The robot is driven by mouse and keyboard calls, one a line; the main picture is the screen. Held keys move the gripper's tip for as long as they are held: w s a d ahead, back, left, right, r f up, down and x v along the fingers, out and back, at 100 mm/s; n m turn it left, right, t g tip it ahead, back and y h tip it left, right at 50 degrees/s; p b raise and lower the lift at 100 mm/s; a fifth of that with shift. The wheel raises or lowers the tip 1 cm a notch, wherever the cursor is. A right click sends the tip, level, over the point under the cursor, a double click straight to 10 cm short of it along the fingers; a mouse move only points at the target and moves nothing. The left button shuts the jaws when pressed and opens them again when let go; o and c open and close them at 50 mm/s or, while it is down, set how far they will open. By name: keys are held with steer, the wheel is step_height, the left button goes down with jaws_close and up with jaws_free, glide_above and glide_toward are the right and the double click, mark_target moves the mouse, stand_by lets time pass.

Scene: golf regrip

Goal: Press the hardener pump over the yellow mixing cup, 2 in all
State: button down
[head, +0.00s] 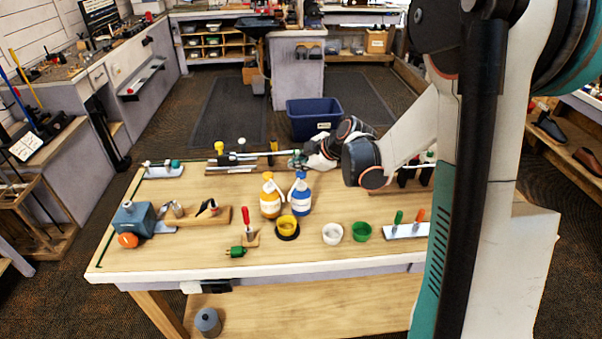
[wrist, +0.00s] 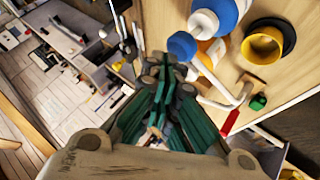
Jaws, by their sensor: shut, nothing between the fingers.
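The yellow mixing cup (head: 287,225) stands on a round black base (head: 287,235) near the middle of the bench; the cup also shows in the wrist view (wrist: 264,47). Behind it stand an orange pump bottle (head: 270,203) and a blue pump bottle (head: 300,203). I cannot read which holds hardener. The wrist view shows the blue pump head (wrist: 182,45) and a white spout pointing toward the cup side. My gripper (head: 297,160) is shut and empty, above or behind the blue pump head. Contact with it cannot be told.
A white cup (head: 332,233) and a green cup (head: 361,231) stand to the right. A red-handled tool (head: 245,216) and a small green object (head: 236,251) lie front left. A golf club lies along the bench's back. The front strip of the bench is clear.

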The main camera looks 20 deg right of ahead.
mark_target(299, 174)
steer(key=shift+f+b, duration=0.9)
steer(key=shift+f, duration=0.05)
stand_by(0.9)
steer(key=shift+r, duration=0.15)
steer(key=shift+r+p, duration=0.9)
steer(key=shift+r, duration=0.3)
steer(key=shift+r+p, duration=1.65)
steer(key=shift+r, duration=0.9)
